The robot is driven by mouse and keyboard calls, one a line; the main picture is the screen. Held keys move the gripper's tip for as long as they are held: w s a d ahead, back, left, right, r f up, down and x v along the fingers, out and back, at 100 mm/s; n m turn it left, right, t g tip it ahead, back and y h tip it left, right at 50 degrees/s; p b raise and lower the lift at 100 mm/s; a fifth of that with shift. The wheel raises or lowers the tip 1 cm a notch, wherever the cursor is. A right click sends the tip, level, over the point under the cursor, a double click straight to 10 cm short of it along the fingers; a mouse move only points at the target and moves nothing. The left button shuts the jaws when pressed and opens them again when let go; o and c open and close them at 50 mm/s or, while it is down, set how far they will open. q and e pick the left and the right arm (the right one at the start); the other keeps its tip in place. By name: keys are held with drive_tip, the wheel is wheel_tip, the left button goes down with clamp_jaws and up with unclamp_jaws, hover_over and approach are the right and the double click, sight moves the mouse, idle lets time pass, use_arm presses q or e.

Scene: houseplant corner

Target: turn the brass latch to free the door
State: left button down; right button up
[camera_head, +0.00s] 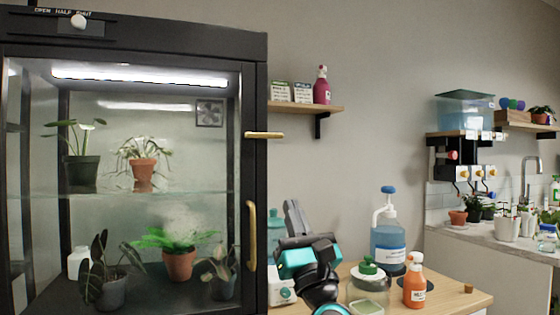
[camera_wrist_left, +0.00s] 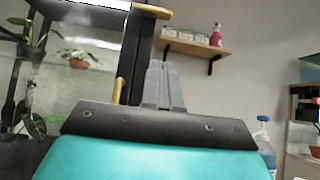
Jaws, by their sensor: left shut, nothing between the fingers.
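The brass latch (camera_head: 264,135) is a small bar lying horizontal across the right frame post of the black glass plant cabinet. It also shows at the top of the left wrist view (camera_wrist_left: 151,11). The glass door (camera_head: 150,215) looks closed and has a vertical brass handle (camera_head: 251,237) below the latch; the handle shows in part in the left wrist view (camera_wrist_left: 118,90). My left gripper (camera_head: 292,212) is below and right of the latch, apart from it, fingers pointing up. Its fingers (camera_wrist_left: 164,82) are shut and empty. My right gripper is not in view.
A wooden table (camera_head: 455,297) stands right of the cabinet with a blue pump bottle (camera_head: 388,240), an orange bottle (camera_head: 414,285) and a green-lidded jar (camera_head: 369,290). A wall shelf (camera_head: 305,106) holds a pink bottle (camera_head: 321,86). The space between latch and gripper is clear.

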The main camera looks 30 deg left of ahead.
use_arm(q)
drive_tip(key=p, duration=0.1)
approach(264, 136)
drive_tip(key=w+a+r, duration=0.2)
drive_tip(key=w+r, duration=0.1)
drive_tip(key=w, duration=0.2)
drive_tip(key=shift+w+a+r, duration=0.15)
drive_tip(key=shift+w+r, duration=0.1)
drive_tip(key=shift+w, duration=0.1)
idle(0.3)
drive_tip(key=shift+w+n+g+y+b, duration=0.1)
drive_tip(key=shift+n+g+y+b, duration=0.25)
drive_tip(key=shift+n+g+y, duration=0.35)
drive_tip(key=shift+r+n+g+b, duration=0.1)
drive_tip(key=shift+n+g+b, duration=0.3)
drive_tip(key=shift+n+g, duration=0.5)
